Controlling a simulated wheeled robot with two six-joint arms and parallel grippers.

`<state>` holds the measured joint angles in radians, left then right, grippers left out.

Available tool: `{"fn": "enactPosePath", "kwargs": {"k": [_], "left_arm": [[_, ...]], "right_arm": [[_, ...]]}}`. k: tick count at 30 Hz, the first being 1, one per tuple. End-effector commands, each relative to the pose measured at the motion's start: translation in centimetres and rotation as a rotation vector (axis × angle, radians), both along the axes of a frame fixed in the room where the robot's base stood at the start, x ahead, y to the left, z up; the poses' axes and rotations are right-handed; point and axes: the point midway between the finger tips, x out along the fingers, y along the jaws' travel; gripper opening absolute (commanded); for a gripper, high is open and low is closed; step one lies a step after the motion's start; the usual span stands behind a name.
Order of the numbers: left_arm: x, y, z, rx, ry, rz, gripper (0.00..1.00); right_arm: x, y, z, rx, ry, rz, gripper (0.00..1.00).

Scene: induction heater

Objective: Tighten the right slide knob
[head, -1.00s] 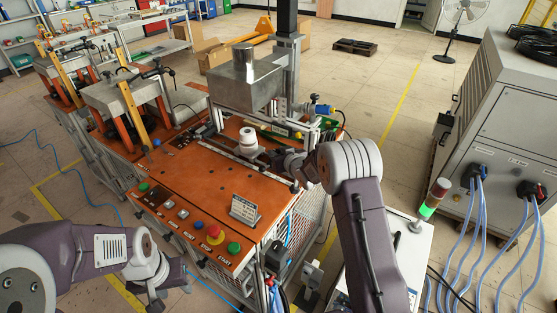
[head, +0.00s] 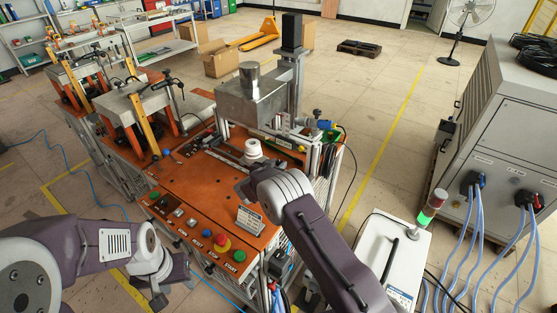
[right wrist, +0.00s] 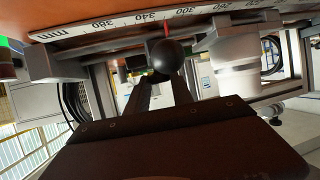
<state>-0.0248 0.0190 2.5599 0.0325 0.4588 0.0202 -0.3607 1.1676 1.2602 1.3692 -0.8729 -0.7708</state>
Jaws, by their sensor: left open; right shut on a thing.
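The slide knob is a black ball (right wrist: 173,57) below a millimetre scale (right wrist: 120,25) with a red pointer (right wrist: 166,28) in the right wrist view. My right gripper (right wrist: 164,80) has its two fingers at the knob and is shut on it; the exact contact is partly hidden behind the ball. In the head view my right gripper (head: 243,188) is at the front of the orange bench top (head: 200,185), and the knob is hidden there by my arm. My left gripper (head: 168,285) is open and empty, low at the left, away from the bench.
A white cylinder (head: 253,148) stands on the bench behind my right gripper, below a metal box (head: 250,95). A white cabinet (head: 400,245) stands right of the bench.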

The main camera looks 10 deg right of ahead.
Motion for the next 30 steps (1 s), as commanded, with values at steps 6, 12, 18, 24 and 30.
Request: {"fn": "enactPosePath", "kwargs": {"k": [6, 12, 18, 24, 30], "left_arm": [[-0.01, 0.00, 0.59, 0.000, 0.000, 0.000, 0.44], [-0.01, 0.00, 0.66, 0.000, 0.000, 0.000, 0.44], [-0.01, 0.00, 0.65, 0.000, 0.000, 0.000, 0.44], [-0.01, 0.00, 0.66, 0.000, 0.000, 0.000, 0.44], [-0.01, 0.00, 0.64, 0.000, 0.000, 0.000, 0.44]], "right_arm": [[0.18, 0.05, 0.33, -0.001, -0.007, -0.054, 0.00], [0.22, 0.03, 0.32, -0.001, -0.008, -0.070, 0.00], [0.24, 0.01, 0.37, -0.002, -0.009, -0.070, 0.00], [0.25, -0.01, 0.37, -0.002, -0.009, -0.070, 0.47], [0.18, 0.01, 0.22, -0.001, -0.006, -0.069, 0.47]]}}
